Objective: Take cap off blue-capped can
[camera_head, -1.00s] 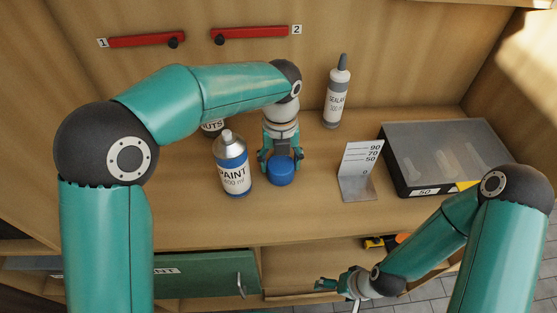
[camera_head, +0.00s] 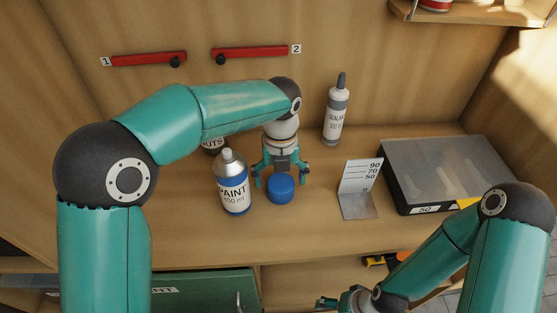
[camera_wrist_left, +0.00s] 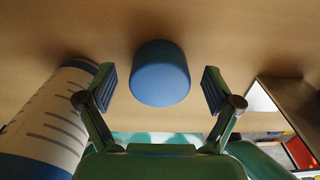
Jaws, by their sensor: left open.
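The paint can (camera_head: 233,183), white and blue with a bare grey top, stands upright on the bench. Its side also shows at the left of the left wrist view (camera_wrist_left: 48,125). The blue cap (camera_head: 280,188) rests on the bench to the right of the can, apart from it. My left gripper (camera_head: 280,180) is open above and behind the cap. In the left wrist view the cap (camera_wrist_left: 160,73) lies between the spread fingers, with gaps on both sides. My right gripper (camera_head: 330,303) is low at the front, partly cut off by the frame edge.
A sealant bottle (camera_head: 335,112) stands behind to the right. A bent metal gauge plate (camera_head: 358,188) and a dark lidded case (camera_head: 445,170) are further right. A nuts container (camera_head: 213,143) is partly hidden behind the can. Open bench lies in front of the cap.

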